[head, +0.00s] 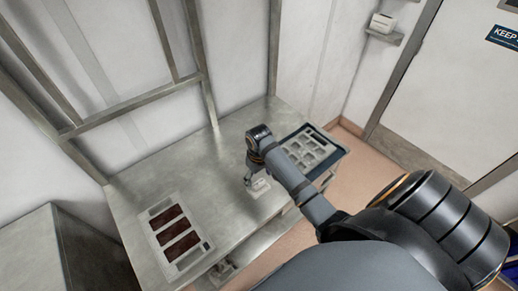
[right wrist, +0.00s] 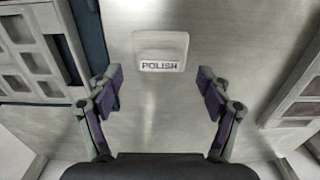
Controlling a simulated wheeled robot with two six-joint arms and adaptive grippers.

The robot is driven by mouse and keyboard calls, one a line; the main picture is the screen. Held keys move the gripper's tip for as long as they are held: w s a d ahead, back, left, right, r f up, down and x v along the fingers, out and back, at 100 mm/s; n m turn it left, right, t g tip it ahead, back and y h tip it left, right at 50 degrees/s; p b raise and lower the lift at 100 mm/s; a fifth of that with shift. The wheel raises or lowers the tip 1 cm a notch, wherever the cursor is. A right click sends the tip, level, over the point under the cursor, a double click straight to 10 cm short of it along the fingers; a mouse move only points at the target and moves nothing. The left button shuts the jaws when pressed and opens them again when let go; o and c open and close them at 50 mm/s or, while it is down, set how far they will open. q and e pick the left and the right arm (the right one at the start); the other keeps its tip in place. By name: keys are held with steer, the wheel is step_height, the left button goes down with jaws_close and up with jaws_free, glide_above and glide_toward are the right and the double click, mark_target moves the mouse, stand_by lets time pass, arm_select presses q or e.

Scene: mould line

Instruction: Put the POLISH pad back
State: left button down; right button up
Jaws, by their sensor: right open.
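The POLISH pad (head: 260,187) is a small pale block lying on the metal table near its front edge. In the right wrist view the pad (right wrist: 161,44) shows a white label reading POLISH on its near side. My right gripper (head: 250,176) is low over the table beside the pad. In the right wrist view the right gripper (right wrist: 160,92) is open and empty, with its fingers spread wider than the pad and the pad lying beyond the fingertips, between their lines. My left gripper is not in view.
A dark tray (head: 339,156) with a grey, multi-pocket insert (head: 300,154) stands at the table's right end. A pale frame (head: 205,246) with three dark red panels lies at the left end. A wall stands behind.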

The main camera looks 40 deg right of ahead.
mark_target(259, 184)
step_height(259, 184, up, 8)
steer(key=shift+f, duration=0.15)
stand_by(0.5)
